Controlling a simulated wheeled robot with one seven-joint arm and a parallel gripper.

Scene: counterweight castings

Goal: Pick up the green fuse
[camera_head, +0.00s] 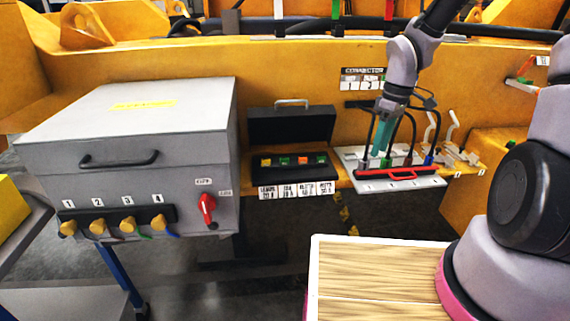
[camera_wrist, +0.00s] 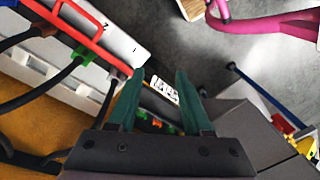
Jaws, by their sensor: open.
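An open black case (camera_head: 291,126) stands on the yellow ledge, lid raised, with a row of small coloured fuses. A green fuse (camera_head: 284,161) sits second from the left in that row; an orange-red one (camera_head: 302,160) is beside it. In the wrist view small green and orange pieces (camera_wrist: 157,123) show partly between and behind the fingers; I cannot tell which green one is which. My gripper (camera_head: 380,150) has teal fingers pointing down, to the right of the case, above the connector panel. In the wrist view its fingers (camera_wrist: 160,74) are apart with nothing held.
A white connector panel (camera_head: 420,182) with a red handle bar (camera_head: 397,174) and several black cables lies below my gripper. A large grey box (camera_head: 130,120) with a red switch (camera_head: 207,208) stands left of the case. A wood-topped surface (camera_head: 375,285) is in front.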

